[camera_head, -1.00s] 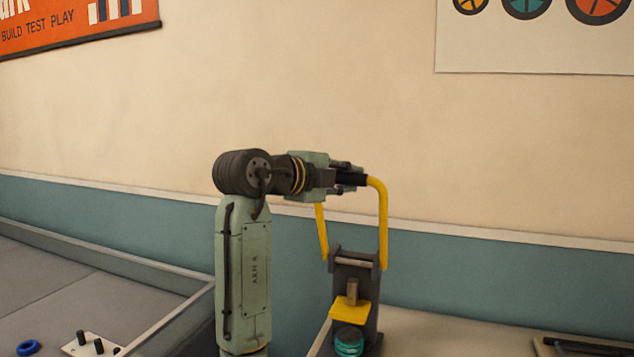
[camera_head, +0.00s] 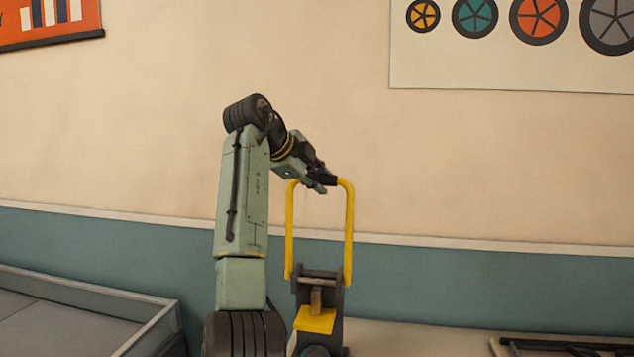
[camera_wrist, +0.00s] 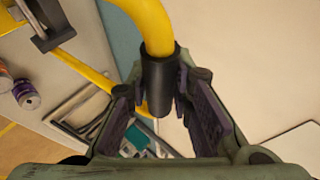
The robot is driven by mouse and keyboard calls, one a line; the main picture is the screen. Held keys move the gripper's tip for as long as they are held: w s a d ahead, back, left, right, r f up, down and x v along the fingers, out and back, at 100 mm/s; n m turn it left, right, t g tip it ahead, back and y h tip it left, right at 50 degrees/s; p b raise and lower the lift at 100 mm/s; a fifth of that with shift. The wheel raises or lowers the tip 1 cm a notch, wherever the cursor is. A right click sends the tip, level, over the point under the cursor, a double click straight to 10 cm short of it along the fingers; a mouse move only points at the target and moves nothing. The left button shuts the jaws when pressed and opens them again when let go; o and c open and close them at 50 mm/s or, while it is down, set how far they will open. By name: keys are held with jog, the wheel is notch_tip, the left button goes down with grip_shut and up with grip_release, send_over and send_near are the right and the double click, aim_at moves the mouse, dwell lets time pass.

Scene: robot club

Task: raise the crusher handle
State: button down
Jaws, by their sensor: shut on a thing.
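The crusher (camera_head: 319,318) stands at the lower middle of the head view, with a grey frame and a yellow plate. Its yellow U-shaped handle (camera_head: 348,235) points upward, with both side bars near upright. The handle's black grip (camera_wrist: 157,85) lies between the finger pads in the wrist view. My gripper (camera_head: 322,180) is shut on this grip at the top of the handle, and it hides part of the grip in the head view. In the wrist view my gripper (camera_wrist: 177,100) shows a finger on each side of the grip.
A grey walled tray or table (camera_head: 90,292) is at the lower left. A dark flat item (camera_head: 555,347) lies on the surface at the lower right. The wall behind the handle is bare between two posters. Small cans (camera_wrist: 25,94) show at the left of the wrist view.

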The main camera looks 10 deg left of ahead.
jog(key=shift+w+r, duration=0.15)
jog(key=shift+w, duration=0.2)
dwell(0.3)
jog(key=c, duration=1.8)
grip_release()
jog(key=shift+c, duration=0.2)
jog(key=o, duration=0.4)
jog(key=shift+w, duration=0.1)
jog(key=v, duration=1.2)
jog(key=shift+w+a, duration=0.1)
